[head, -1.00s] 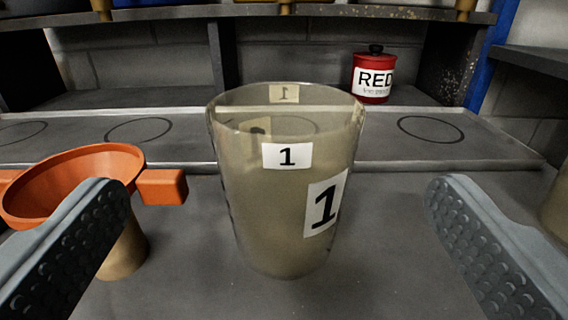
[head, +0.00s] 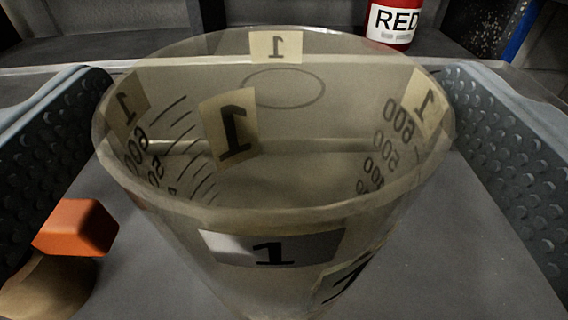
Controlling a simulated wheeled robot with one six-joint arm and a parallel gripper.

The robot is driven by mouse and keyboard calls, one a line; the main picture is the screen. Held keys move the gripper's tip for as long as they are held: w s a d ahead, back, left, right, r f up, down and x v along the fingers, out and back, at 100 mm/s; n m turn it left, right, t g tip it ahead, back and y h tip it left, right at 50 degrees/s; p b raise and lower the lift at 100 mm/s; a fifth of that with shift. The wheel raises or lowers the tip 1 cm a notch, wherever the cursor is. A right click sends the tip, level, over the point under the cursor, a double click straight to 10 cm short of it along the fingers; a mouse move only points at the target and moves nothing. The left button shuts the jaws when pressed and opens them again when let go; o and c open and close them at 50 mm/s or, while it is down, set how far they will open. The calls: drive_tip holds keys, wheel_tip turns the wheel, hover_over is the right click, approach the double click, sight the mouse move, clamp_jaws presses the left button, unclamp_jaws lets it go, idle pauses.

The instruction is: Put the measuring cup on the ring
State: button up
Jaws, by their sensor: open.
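The measuring cup (head: 272,215) is a translucent beige cup with "1" labels and printed volume marks. It stands upright on the grey surface and fills the middle of the head view. My gripper (head: 275,160) is open, with one ridged finger on each side of the cup. A ring (head: 283,88) drawn on the tray behind shows through the cup's far wall. The cup's base is cut off by the bottom of the view.
An orange block-like handle (head: 76,228) and a tan rounded piece (head: 48,287) lie at the lower left, close to the left finger. A red container labelled "RED" (head: 392,22) stands at the back right. The grey surface (head: 460,255) right of the cup is clear.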

drive_tip(key=shift+w, duration=1.15)
drive_tip(key=c, duration=1.2)
